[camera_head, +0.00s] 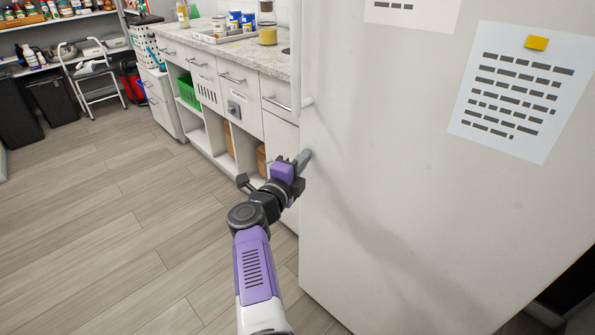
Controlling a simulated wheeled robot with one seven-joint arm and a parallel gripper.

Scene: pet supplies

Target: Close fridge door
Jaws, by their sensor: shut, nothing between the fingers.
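The white fridge door (400,200) fills the right half of the head view, its left edge standing in front of the counter. A small pale protrusion (308,102), perhaps part of a handle, shows near that edge. My gripper (303,158) is shut and empty. Its fingertips are at the door's left edge, below the protrusion; I cannot tell whether they touch the door. The rest of the fridge is out of view, so how far the door stands open is unclear.
A counter with drawers (230,75) and open shelves stands behind the gripper, with a green basket (188,92) in it. The wood floor (120,230) at left is clear. A folding step stool (92,78) stands farther back. A note (522,90) hangs on the door.

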